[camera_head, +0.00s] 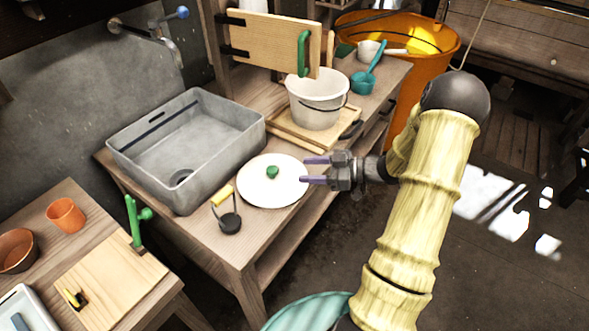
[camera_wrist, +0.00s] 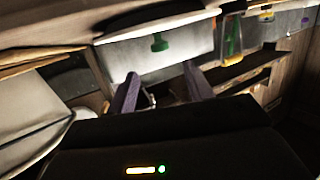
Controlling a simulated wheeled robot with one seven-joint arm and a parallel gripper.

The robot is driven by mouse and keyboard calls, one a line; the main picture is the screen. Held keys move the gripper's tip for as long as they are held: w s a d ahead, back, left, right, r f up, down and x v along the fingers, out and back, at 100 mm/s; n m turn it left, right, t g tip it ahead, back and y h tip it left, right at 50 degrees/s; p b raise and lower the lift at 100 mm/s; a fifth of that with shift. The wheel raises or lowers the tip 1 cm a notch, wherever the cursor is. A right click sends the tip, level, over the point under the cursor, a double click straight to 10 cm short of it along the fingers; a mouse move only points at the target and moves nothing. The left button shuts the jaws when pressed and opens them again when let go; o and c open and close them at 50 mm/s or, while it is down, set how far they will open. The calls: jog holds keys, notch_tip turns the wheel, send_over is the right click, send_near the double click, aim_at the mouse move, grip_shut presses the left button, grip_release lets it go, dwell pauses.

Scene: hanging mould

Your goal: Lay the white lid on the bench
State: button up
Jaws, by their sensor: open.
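The white lid (camera_head: 258,192) is a round disc with a green knob (camera_head: 272,171) in its middle. It lies flat, knob up, on the wooden bench (camera_head: 225,245), in front of the grey sink. My gripper (camera_head: 306,170) is open and empty at the lid's right edge, its two purple fingers pointing left toward the knob. In the wrist view the fingers (camera_wrist: 161,70) are spread apart, with the white lid (camera_wrist: 130,58) and its green knob (camera_wrist: 160,42) beyond them. Whether a finger touches the lid is unclear.
The grey sink (camera_head: 120,146) stands behind the lid. A white bucket (camera_head: 318,103) stands on a wooden board behind my gripper. A small dark pot (camera_head: 229,222) and a yellow block (camera_head: 222,195) lie left of the lid. An orange barrel (camera_head: 440,45) stands at the back right.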

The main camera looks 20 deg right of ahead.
jog(key=shift+s+d+r, duration=0.1)
jog(key=shift+s+d, duration=0.1)
jog(key=shift+d, duration=0.2)
